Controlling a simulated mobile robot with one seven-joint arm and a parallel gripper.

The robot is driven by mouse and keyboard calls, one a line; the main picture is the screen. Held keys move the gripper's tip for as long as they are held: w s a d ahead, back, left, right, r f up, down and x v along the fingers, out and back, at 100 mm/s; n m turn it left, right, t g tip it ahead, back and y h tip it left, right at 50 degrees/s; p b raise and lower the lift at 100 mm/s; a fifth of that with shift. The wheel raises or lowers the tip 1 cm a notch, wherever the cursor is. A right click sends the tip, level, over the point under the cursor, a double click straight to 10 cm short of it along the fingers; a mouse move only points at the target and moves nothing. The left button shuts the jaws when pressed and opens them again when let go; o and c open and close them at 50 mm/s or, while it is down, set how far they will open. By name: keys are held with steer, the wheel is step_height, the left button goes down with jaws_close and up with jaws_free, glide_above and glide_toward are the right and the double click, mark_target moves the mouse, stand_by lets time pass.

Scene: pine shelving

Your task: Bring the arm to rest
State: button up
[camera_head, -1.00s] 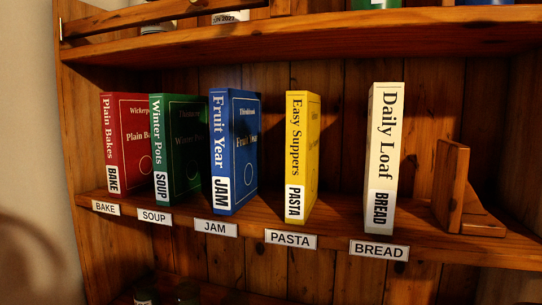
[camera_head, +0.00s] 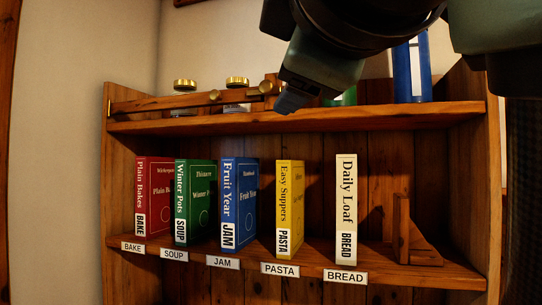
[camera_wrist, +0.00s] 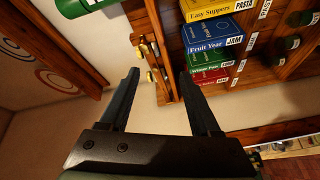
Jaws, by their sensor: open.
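My gripper (camera_head: 290,101) hangs at the top of the head view, in front of the upper shelf board. In the wrist view my gripper (camera_wrist: 160,76) has its two dark fingers spread with nothing between them. My arm above it covers part of the upper shelf. Below, five upright books stand apart from my gripper: red Plain Bakes (camera_head: 159,198), green Winter Pots (camera_head: 200,200), blue Fruit Year (camera_head: 240,205), yellow Easy Suppers (camera_head: 290,208) and cream Daily Loaf (camera_head: 346,210). Each stands behind a matching shelf label.
A wooden bookend (camera_head: 408,230) stands right of the cream book. The upper shelf (camera_head: 210,123) has a front rail (camera_head: 190,101), brass-lidded jars (camera_head: 237,82), a green item (camera_head: 342,97) and a blue item (camera_head: 411,70). A bare wall (camera_head: 220,40) lies behind.

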steer(key=w+f+m, duration=0.4)
steer(key=f+m, duration=0.1)
steer(key=f, duration=0.5)
steer(key=w+f+m, duration=0.4)
steer(key=f, duration=0.6)
step_height(320, 180, down, 15)
steer(key=s+a+m+h, duration=0.2)
steer(key=a+m, duration=0.1)
steer(key=m, duration=0.3)
steer(key=s+r+t+b, duration=0.9)
steer(key=s+r, duration=0.4)
steer(key=r, duration=0.2)
steer(key=shift+d+r+b, duration=0.2)
steer(key=shift+d+b, duration=0.1)
steer(key=shift+b, duration=0.3)
